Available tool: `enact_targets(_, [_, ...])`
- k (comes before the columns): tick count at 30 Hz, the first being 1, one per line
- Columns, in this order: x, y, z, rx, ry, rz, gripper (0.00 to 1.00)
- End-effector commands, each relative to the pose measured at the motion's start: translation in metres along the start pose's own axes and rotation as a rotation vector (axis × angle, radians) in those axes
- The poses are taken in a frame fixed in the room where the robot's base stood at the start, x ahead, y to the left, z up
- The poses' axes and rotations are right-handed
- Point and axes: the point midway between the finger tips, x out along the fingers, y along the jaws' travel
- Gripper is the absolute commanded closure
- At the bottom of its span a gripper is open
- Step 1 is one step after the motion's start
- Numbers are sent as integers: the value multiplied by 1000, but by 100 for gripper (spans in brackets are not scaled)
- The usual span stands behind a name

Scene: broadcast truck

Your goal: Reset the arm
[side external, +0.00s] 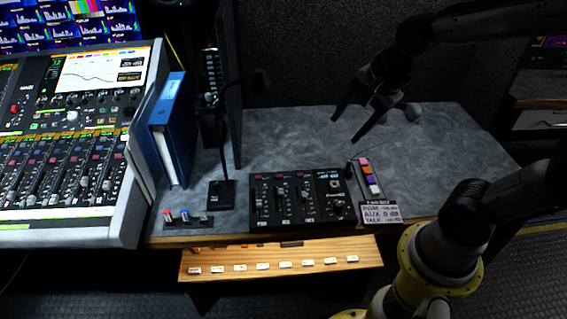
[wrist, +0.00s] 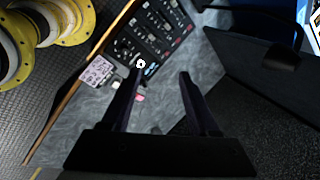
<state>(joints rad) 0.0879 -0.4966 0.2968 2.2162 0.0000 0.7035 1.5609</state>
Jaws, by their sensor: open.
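My gripper (side external: 352,122) is open and empty, raised above the right part of the grey desk (side external: 290,140) in the side external view. Its two dark fingers point down and to the left. In the wrist view the fingers of my gripper (wrist: 161,72) are spread apart with nothing between them but desk surface. The left finger overlaps the edge of the black control panel (wrist: 150,30) in that view.
The black control panel (side external: 298,199) sits at the desk's front edge, with a handwritten label card (side external: 381,213) and coloured buttons (side external: 370,177) beside it. A blue binder (side external: 171,130) and a mixing console (side external: 75,130) stand left. The desk's back right is mostly clear.

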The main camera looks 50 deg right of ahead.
Motion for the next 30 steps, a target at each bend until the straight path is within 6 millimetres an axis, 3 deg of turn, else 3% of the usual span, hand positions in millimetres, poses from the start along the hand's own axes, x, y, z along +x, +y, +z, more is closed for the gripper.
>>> enact_targets(3, [-32, 15, 9, -294, -7, -70, 39])
enact_targets(9, [-62, 44, 16, -786, 13, -135, 39])
enact_targets(18, [-65, 82, 16, -1417, 29, -105, 39])
enact_targets(24, [-64, 86, 15, -1614, 23, -85, 39])
enact_targets(30, [-64, 86, 15, -1634, 24, -85, 39])
